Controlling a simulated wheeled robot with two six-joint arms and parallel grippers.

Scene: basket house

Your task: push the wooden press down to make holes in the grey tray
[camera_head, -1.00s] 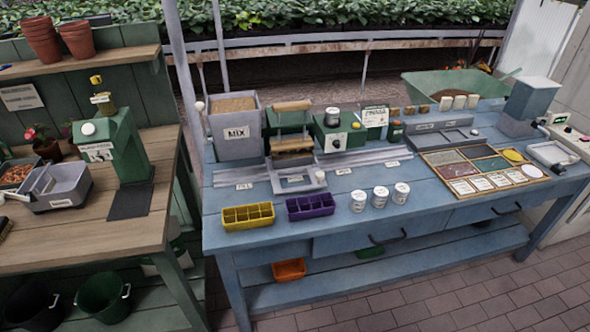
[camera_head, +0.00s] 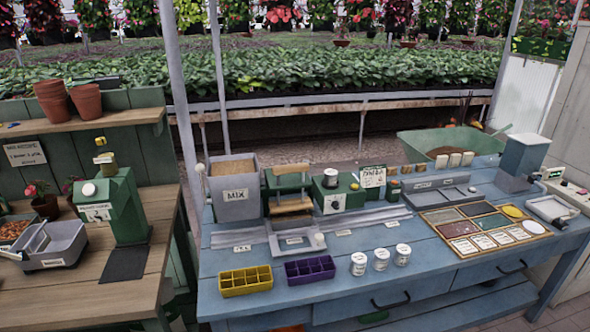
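The wooden press (camera_head: 291,188) stands on the blue bench (camera_head: 240,303), between the grey MIX bin and a green machine. It has a wooden top bar and a lower wooden block, with a green body behind. A grey tray (camera_head: 295,240) with a white label and a pale knob at its right sits in front of and below the block. The block is raised, apart from the tray. Any holes in the tray are too small to make out. Neither of my grippers shows in the head view.
The MIX bin (camera_head: 234,192) stands left of the press and a green machine (camera_head: 339,190) right of it. A yellow cell tray (camera_head: 245,281), a purple cell tray (camera_head: 310,270) and white pots (camera_head: 381,259) line the front edge. A wooden bench (camera_head: 120,285) stands at left.

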